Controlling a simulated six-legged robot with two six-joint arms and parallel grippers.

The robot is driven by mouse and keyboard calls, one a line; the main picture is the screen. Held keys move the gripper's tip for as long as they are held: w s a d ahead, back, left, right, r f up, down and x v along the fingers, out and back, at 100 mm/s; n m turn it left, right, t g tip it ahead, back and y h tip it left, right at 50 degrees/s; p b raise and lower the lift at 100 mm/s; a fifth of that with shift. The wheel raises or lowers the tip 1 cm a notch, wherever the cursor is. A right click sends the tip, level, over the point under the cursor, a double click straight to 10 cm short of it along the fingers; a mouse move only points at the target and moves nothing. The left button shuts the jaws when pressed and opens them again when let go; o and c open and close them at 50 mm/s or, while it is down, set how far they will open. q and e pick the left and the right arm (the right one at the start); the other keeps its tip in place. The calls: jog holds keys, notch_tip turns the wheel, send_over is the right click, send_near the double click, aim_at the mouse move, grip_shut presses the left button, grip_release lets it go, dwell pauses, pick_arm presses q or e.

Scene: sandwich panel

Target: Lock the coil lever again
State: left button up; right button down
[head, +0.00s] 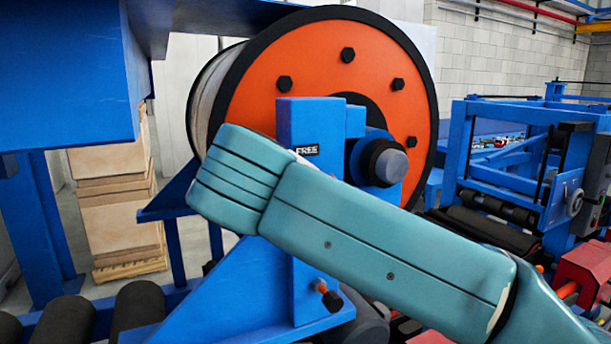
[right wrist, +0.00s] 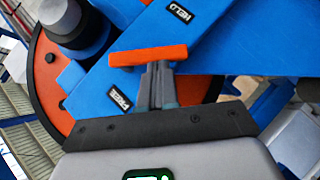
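The coil lever's orange handle (right wrist: 148,56) shows as a short bar in the right wrist view, in front of the blue stand face. A HELD label (right wrist: 179,12) is above right of it and a FREE label (right wrist: 118,97) below left. My right gripper (right wrist: 157,72) is at the handle, its grey fingers close together, their tips covered by the bar; they look shut on the lever. In the head view my right arm covers the lever and the gripper; the FREE label (head: 306,150) shows just above it. My left gripper is not in view.
The coil's orange flange (head: 330,65) with dark bolts stands behind the blue stand (head: 298,118). A dark-capped shaft end (head: 385,161) juts out close to my arm. Black rollers (head: 137,305) lie at lower left. A blue roller frame (head: 455,150) stands at right.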

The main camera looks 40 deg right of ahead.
jog(key=f+n+h+b, duration=0.1)
jog(key=b, duration=0.1)
jog(key=d+f+n+h+b, duration=0.1)
jog(key=h+b, duration=0.1)
jog(key=d+f+n+t+h+b, duration=0.1)
jog(key=f+h+b, duration=0.1)
jog(key=shift+s+d+n, duration=0.2)
jog(key=shift+s+n, duration=0.1)
jog(key=shift+n, duration=0.1)
jog(key=shift+d, duration=0.1)
dwell(0.7)
